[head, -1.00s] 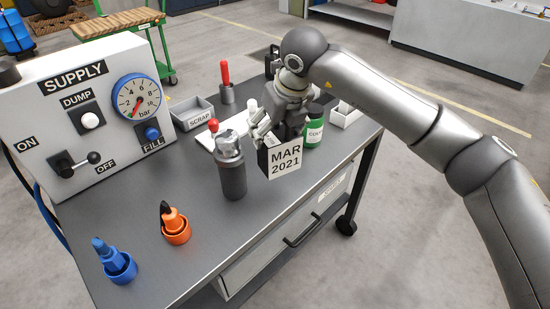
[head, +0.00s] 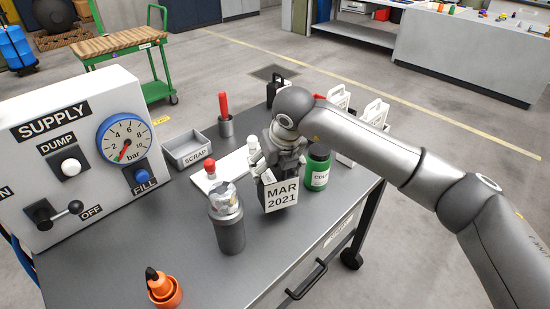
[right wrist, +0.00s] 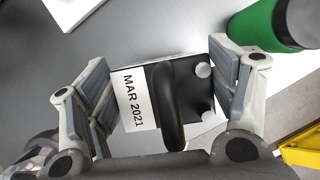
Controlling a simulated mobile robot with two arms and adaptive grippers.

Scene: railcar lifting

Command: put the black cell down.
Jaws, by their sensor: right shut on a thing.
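The black cell (head: 280,210) has a white label reading MAR 2021 and is upright in the head view, over the right part of the bench top. My right gripper (head: 274,165) is shut on it from above. In the right wrist view the cell's black top with its dark handle and two round pale terminals (right wrist: 202,72) lies between the two fingers (right wrist: 165,98). I cannot tell whether the cell's underside touches the bench. My left gripper is not in view.
A green jar (head: 317,168) stands close right of the cell, a grey canister (head: 230,232) to its left. Behind are a white board (head: 217,172), a scrap tray (head: 188,151) and a red-handled tool (head: 224,108). The supply panel (head: 75,150) fills the left. Bare bench lies in front.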

